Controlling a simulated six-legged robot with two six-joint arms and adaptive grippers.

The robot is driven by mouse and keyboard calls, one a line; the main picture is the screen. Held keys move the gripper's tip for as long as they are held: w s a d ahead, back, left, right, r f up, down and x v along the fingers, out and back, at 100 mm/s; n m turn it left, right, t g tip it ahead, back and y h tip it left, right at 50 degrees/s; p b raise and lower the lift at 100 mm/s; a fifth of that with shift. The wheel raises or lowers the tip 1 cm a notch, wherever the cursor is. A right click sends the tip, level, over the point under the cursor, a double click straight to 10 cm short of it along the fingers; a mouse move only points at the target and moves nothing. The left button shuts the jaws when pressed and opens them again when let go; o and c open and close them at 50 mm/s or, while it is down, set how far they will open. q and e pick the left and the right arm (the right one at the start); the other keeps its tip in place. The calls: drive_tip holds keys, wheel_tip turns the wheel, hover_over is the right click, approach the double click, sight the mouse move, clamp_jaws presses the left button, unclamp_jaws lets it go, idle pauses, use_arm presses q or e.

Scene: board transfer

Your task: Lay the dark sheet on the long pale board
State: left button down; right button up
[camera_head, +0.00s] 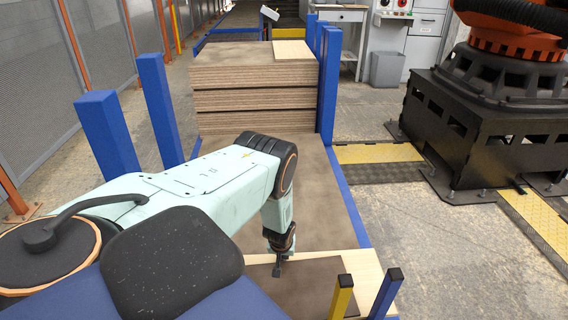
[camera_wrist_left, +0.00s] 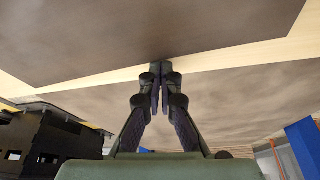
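The dark sheet (camera_head: 308,296) is a flat brown panel at the bottom of the head view, lying over the long pale board (camera_head: 364,264). In the left wrist view the sheet (camera_wrist_left: 150,25) fills the top, with a strip of the pale board (camera_wrist_left: 215,56) showing along its edge. My left gripper (camera_head: 278,270) points down at the sheet's far edge. In the wrist view its fingers (camera_wrist_left: 161,72) are close together, with their tips at that edge, and look shut on it. My arm hides part of the sheet and board. My right gripper is not in view.
A stack of brown boards (camera_head: 255,85) stands at the back on a brown surface (camera_head: 318,185). Blue posts (camera_head: 105,135) flank it. A yellow post (camera_head: 341,298) and a blue post (camera_head: 386,292) rise at front right. An orange robot on a black base (camera_head: 485,130) stands at right.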

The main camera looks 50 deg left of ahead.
use_arm(q)
drive_tip(key=shift+s+d+f, duration=0.15)
drive_tip(key=shift+s+d, duration=0.15)
